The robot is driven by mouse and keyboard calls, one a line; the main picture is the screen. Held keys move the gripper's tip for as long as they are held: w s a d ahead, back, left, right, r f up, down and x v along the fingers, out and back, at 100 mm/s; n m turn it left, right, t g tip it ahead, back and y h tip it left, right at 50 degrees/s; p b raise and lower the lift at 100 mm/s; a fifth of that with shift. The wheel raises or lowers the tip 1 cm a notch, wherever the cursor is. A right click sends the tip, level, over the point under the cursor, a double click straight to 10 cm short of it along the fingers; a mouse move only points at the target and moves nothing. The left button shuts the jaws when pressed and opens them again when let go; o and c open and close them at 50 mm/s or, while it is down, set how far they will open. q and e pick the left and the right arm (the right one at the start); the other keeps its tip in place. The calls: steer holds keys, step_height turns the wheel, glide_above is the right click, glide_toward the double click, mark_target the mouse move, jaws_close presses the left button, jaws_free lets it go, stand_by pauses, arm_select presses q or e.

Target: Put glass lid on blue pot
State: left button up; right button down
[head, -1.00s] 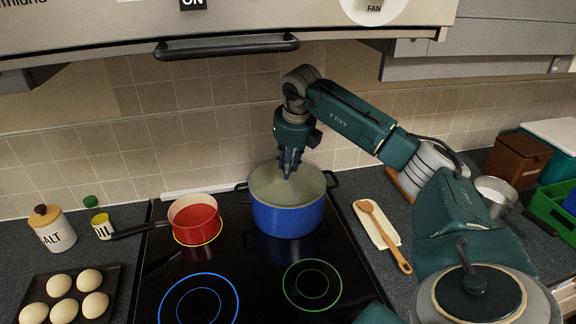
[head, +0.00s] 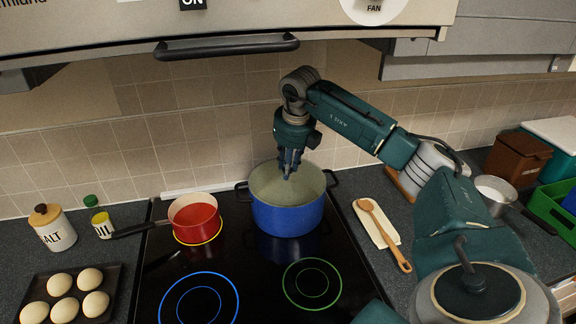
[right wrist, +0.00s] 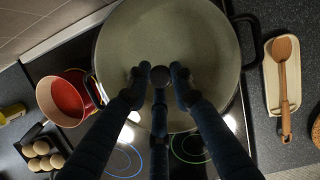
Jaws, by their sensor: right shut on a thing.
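The blue pot (head: 288,219) stands on the back of the black cooktop, with a dark handle on each side. A pale, see-through round glass lid (right wrist: 190,112) lies across the pot's opening in the right wrist view, its knob (right wrist: 160,76) between the fingers. My right gripper (head: 288,175) points down over the middle of the pot, shut on that knob. The lid looks roughly level and centred over the rim. I cannot tell whether it touches the rim all round. My left gripper is not in view.
A red saucepan (head: 196,216) stands left of the pot, also seen in the right wrist view (right wrist: 66,98). A wooden spoon (head: 384,233) lies on a pale rest (head: 368,220) to the right. The front cooktop rings (head: 312,284) are clear. The hood (head: 225,45) hangs above.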

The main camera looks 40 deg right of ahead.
steer(key=c, duration=1.4)
jaws_free()
steer(key=shift+c, duration=0.2)
steer(key=shift+o, duration=0.5)
steer(key=o, duration=0.4)
steer(key=shift+r, duration=0.1)
steer(key=shift+r+p, duration=2.9)
steer(key=shift+r, duration=0.55)
jaws_close()
